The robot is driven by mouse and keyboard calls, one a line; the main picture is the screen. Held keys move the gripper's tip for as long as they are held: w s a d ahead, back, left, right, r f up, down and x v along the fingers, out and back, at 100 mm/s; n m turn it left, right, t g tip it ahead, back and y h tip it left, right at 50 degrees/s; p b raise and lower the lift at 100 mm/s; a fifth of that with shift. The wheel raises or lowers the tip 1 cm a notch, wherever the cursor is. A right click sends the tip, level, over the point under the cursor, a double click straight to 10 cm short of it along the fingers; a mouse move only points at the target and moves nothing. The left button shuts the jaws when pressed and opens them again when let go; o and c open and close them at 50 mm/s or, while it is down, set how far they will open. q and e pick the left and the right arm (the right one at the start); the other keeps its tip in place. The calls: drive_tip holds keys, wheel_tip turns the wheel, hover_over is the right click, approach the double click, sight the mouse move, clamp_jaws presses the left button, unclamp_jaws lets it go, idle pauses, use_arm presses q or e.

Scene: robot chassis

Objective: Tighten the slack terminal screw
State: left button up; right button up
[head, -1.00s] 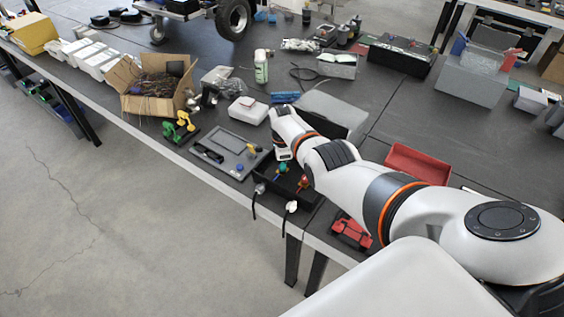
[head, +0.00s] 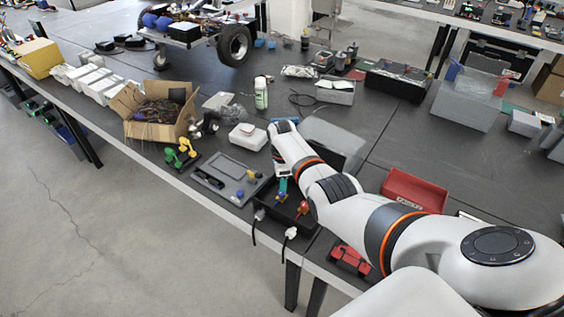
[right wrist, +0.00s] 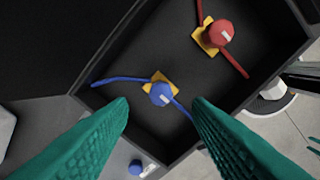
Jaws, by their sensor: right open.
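A black open box (head: 268,209) stands at the table's front edge. It holds a blue screw knob (right wrist: 160,94) and a red screw knob (right wrist: 219,34), each with a white mark, on a yellow plate with a matching wire. In the head view the blue knob (head: 281,197) is left of the red knob (head: 303,208). My right gripper (right wrist: 160,103) is open, its teal fingers to either side of the blue knob in the wrist picture, apparently above it and empty. It also shows in the head view (head: 283,185). Which screw is slack I cannot tell. My left gripper is out of view.
A grey tray (head: 222,178) with a small blue knob lies left of the box. A red bin (head: 415,191) stands to the right, and a red object (head: 350,258) lies at the front edge. A grey case (head: 335,143) is behind the gripper.

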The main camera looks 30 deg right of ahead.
wheel_tip(320, 180, up, 7)
idle(0.3)
idle(0.5)
